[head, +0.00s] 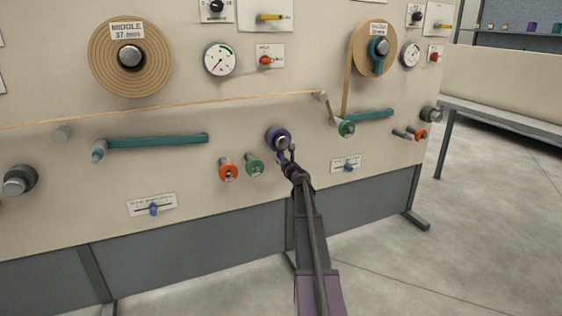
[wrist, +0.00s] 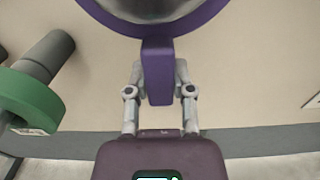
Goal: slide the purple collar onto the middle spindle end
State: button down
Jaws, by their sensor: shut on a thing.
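The purple collar (head: 271,135) is at the panel's lower middle, and its ring shows around the grey middle spindle end (head: 283,143). In the wrist view the collar's tab (wrist: 157,60) hangs down from the ring, and the rounded metal spindle end (wrist: 155,12) fills the ring at the top edge. My gripper (head: 287,156) is just below the ring, with its two fingers shut on the tab from both sides. It also shows in the wrist view (wrist: 158,88). How deep the collar sits along the spindle is hard to tell.
A green collar (head: 253,165) and a red collar (head: 228,170) sit on pegs left of my gripper. The green one is close in the wrist view (wrist: 30,98). A slider plate (head: 345,164) is to the right. A tan strip (head: 200,103) runs above.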

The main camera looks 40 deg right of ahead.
jog(key=shift+s, duration=0.15)
jog(key=r+p+v, duration=0.1)
jog(key=v, duration=1.6)
jog(key=shift+s, duration=0.15)
dwell(0.8)
dwell(1.1)
notch_tip(320, 180, up, 3)
jog(key=p, duration=0.3)
jog(key=shift+r, duration=0.2)
jog(key=shift+d, duration=0.1)
dwell(0.3)
